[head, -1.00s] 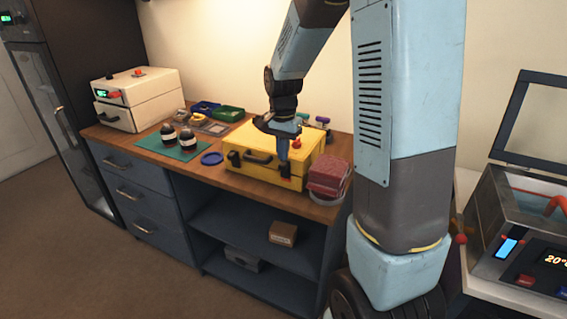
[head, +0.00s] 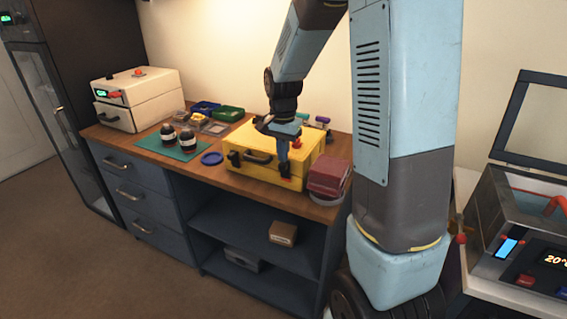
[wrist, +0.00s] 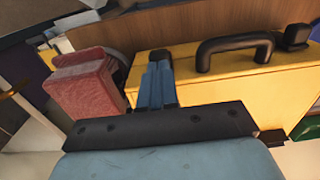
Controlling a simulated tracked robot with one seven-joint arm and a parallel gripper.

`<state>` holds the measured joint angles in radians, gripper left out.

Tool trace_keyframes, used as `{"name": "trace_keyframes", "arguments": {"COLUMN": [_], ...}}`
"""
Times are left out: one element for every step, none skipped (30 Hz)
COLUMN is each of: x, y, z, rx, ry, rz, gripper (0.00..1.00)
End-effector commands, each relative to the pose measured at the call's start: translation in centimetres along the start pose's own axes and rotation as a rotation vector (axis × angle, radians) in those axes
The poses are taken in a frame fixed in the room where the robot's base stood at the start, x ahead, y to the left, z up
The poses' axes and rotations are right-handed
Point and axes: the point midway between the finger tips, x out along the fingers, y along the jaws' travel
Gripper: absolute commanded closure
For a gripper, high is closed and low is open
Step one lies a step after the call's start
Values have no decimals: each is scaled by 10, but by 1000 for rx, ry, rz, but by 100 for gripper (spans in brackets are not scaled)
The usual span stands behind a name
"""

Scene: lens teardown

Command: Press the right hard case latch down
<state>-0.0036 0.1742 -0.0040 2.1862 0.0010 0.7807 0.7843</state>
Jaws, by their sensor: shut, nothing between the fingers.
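The yellow hard case (head: 244,172) lies closed on the wooden worktop, with a black handle on its front. The handle (wrist: 235,45) and the black left latch (wrist: 296,36) show in the wrist view. My gripper (head: 284,172) points down at the front right part of the case, where the right latch sits. Its blue fingers (wrist: 157,80) are together and empty, at the case's front edge beside the handle. They hide most of the right latch, so I cannot tell its position or whether they touch it.
A dark red block (head: 328,178) stands close to the right of the case; it also shows in the wrist view (wrist: 88,88). A blue round lid (head: 212,158), a teal mat (head: 172,152) and several small bins are to the left. The shelf below is open.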

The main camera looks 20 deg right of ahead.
Motion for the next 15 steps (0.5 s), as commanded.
{"name": "trace_keyframes", "arguments": {"x": [1, 2, 2, 3, 3, 4, 4, 5, 6, 6, 6, 7, 8, 8, 9], "y": [0, 0, 0, 0, 0, 0, 0, 0, 0, 0, 0, 0, 0, 0, 0], "z": [0, 0, 0, 0, 0, 0, 0, 0, 0, 0, 0, 0, 0, 0, 0], "rx": [0, 0, 0, 0, 0, 0, 0, 0, 0, 0, 0, 0, 0, 0, 0], "ry": [0, -1, -1, -1, -1, -1, -1, -1, -1, -1, -1, -1, -1, -1, -1], "rz": [0, 0, 1, 1, 1, 1, 1, 1, 1, 1, 1, 1, 1, 1, 1], "gripper": [100, 100, 100, 100, 100, 100, 100, 100, 100, 100, 100, 100, 100, 100, 100]}}
